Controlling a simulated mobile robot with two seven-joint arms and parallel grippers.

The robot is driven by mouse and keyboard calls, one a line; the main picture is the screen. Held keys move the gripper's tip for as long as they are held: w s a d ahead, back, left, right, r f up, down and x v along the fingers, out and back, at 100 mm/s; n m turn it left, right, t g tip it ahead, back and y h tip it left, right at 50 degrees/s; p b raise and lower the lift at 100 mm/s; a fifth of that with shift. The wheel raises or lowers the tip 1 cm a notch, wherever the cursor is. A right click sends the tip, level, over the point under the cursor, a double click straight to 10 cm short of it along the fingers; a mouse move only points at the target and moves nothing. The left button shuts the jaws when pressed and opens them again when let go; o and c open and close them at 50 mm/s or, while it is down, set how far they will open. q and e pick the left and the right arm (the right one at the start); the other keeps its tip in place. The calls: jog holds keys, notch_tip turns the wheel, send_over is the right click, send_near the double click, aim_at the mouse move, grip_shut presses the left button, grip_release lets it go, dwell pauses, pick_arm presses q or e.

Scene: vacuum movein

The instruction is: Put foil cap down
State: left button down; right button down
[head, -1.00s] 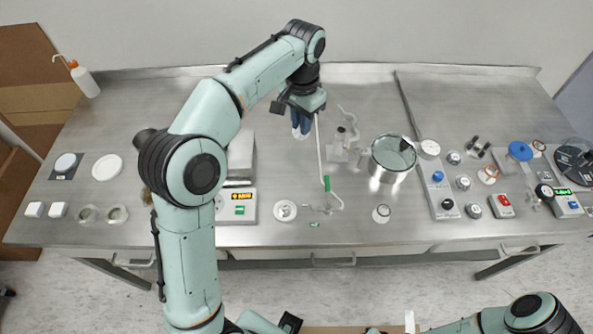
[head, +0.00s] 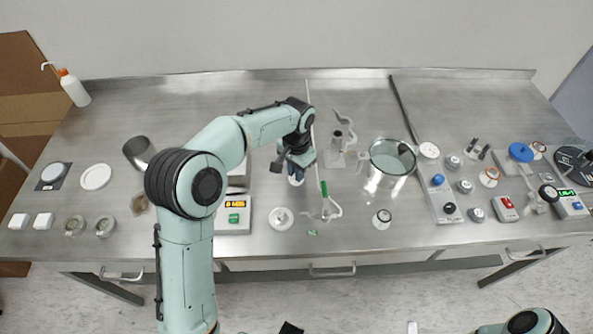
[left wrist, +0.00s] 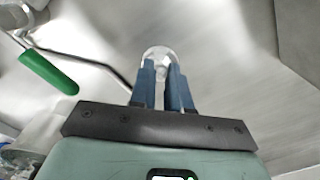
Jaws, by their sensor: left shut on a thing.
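My left gripper (head: 297,172) is over the middle of the steel bench, with its fingers pointing down. In the left wrist view its blue fingers (left wrist: 162,82) are shut on the silvery-white foil cap (left wrist: 159,53), which sits at the fingertips. In the head view only a small pale bit of the foil cap (head: 295,181) shows below the fingers. I cannot tell whether the cap touches the bench. My right gripper is out of view.
A scale (head: 234,216) stands left of my gripper. A white round piece (head: 281,218) is in front. A green-handled tube (head: 324,188), a glass stopcock piece (head: 332,211) and a glass vessel (head: 390,158) are to the right.

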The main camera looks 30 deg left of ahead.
pick_arm(q)
jog(key=shift+f, duration=0.15)
jog(key=c, duration=1.1)
grip_release()
notch_tip(320, 180, up, 12)
jog(key=p, duration=0.2)
jog(key=shift+r, duration=0.2)
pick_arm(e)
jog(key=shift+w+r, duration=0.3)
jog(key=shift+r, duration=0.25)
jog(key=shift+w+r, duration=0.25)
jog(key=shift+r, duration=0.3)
